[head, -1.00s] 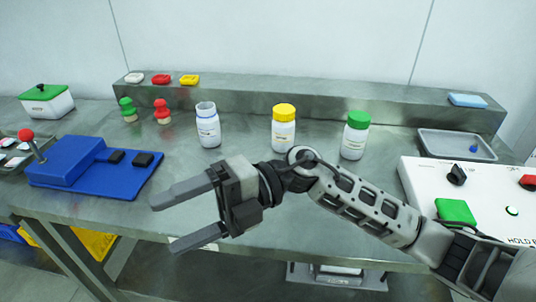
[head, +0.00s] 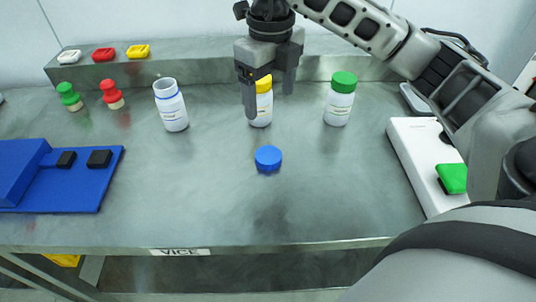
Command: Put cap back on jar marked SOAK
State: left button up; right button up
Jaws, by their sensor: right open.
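An uncapped white jar (head: 171,106) stands upright on the steel table, left of the middle; its label is too small to read. A blue cap (head: 268,158) lies on the table to the right of it and nearer to me. A yellow-capped jar (head: 262,110) stands partly hidden behind my right gripper (head: 269,100), which is open with its fingers pointing down, above and beyond the blue cap. A green-capped jar (head: 340,100) stands to the right. My left gripper is not in view.
A blue fixture with black pads (head: 75,195) is at the left. Green (head: 69,97) and red (head: 112,95) knobbed pieces stand near the back ledge (head: 215,70). A white control box (head: 415,150) is at the right. The front middle of the table is clear.

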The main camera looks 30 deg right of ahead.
send_over(268, 154)
notch_tip(268, 154, down, 9)
jog(key=shift+s+d+f, duration=0.1)
jog(key=shift+s+f, duration=0.05)
jog(key=shift+f, duration=0.05)
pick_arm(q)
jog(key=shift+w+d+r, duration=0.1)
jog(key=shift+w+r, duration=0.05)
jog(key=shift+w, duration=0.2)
pick_arm(e)
jog(key=shift+f, duration=0.2)
notch_tip(268, 154, down, 4)
jog(key=shift+f, duration=0.6)
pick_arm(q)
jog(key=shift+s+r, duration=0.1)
pick_arm(e)
jog(key=c, duration=1)
